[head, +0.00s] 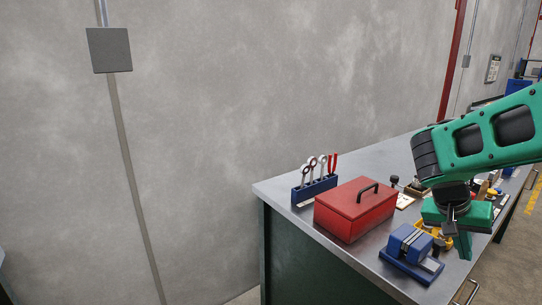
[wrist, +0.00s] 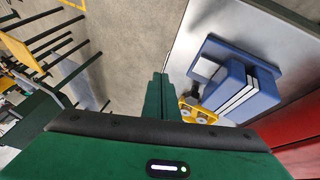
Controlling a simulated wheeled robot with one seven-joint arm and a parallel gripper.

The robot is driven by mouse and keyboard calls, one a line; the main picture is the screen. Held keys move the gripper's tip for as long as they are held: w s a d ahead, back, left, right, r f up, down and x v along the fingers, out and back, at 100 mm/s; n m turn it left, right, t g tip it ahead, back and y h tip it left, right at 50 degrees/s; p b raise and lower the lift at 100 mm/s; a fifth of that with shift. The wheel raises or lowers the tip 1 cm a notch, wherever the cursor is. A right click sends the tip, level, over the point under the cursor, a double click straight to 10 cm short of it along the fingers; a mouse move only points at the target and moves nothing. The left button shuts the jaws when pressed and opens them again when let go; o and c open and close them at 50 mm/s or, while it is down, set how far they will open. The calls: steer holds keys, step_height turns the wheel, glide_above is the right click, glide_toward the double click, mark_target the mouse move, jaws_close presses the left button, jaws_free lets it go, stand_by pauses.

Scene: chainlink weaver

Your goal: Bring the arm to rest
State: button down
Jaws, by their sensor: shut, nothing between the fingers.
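My green arm reaches in from the right of the head view over the workbench (head: 290,186). My gripper (head: 465,256) points down near the bench's front edge, just right of a blue vise (head: 408,250). In the wrist view my gripper (wrist: 163,80) shows its two green fingers together, with nothing between them. The vise (wrist: 238,88) stands on the bench to the right of the fingers there, apart from them. The gripper body hides the lower part of the wrist view.
A red toolbox (head: 352,210) with a black handle sits behind the vise. A blue rack (head: 314,190) of hand tools stands at the back left. A yellow part (wrist: 196,112) lies close to my fingers in the wrist view. Floor shows beyond the bench edge.

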steer(key=s+a+n+y, duration=0.1)
steer(key=s+a+y, duration=0.1)
steer(key=s, duration=0.8)
steer(key=s+a+f+n+y, duration=0.1)
steer(key=s+y, duration=0.3)
steer(key=s, duration=0.6)
steer(key=shift+s+a+f+n+g, duration=0.2)
steer(key=shift+a+n+g, duration=0.1)
steer(key=shift+a, duration=0.6)
steer(key=shift+w+f, duration=0.2)
steer(key=shift+w, duration=0.4)
steer(key=shift+d, duration=0.1)
